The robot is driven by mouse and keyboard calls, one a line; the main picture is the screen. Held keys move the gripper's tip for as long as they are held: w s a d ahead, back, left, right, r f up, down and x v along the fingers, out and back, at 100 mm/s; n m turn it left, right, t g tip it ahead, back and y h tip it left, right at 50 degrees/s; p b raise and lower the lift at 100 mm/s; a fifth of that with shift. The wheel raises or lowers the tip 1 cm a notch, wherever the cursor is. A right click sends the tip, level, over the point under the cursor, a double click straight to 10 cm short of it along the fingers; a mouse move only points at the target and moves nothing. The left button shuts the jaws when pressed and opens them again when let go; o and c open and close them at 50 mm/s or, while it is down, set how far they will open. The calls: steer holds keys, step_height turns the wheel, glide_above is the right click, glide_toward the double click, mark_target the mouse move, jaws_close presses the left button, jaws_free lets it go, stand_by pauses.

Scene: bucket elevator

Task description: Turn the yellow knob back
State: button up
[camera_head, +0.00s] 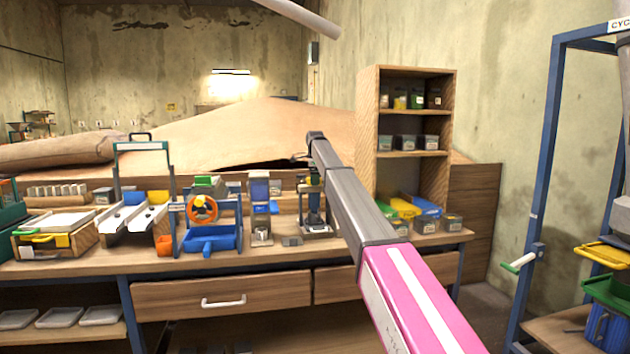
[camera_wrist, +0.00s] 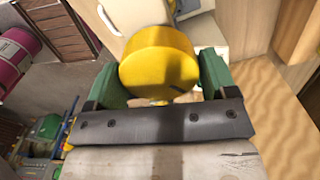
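The yellow knob (camera_wrist: 158,58) fills the top middle of the wrist view, a round thick disc with a small dark mark near its lower right edge. The fingers' contact faces are partly hidden behind the knob. In the head view my arm reaches over the bench to a small dark upright device (camera_head: 317,215), where the gripper is small and mostly hidden by my arm.
The wooden bench (camera_head: 270,257) holds a blue-and-grey device (camera_head: 260,205), a blue tray with an orange wheel (camera_head: 203,209), and twin white chutes (camera_head: 130,222) left of the upright device. A wooden shelf (camera_head: 366,120) with small bins stands to the right. A blue frame (camera_head: 540,170) stands farther right.

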steer(key=c, duration=0.5)
steer(key=shift+o, duration=0.3)
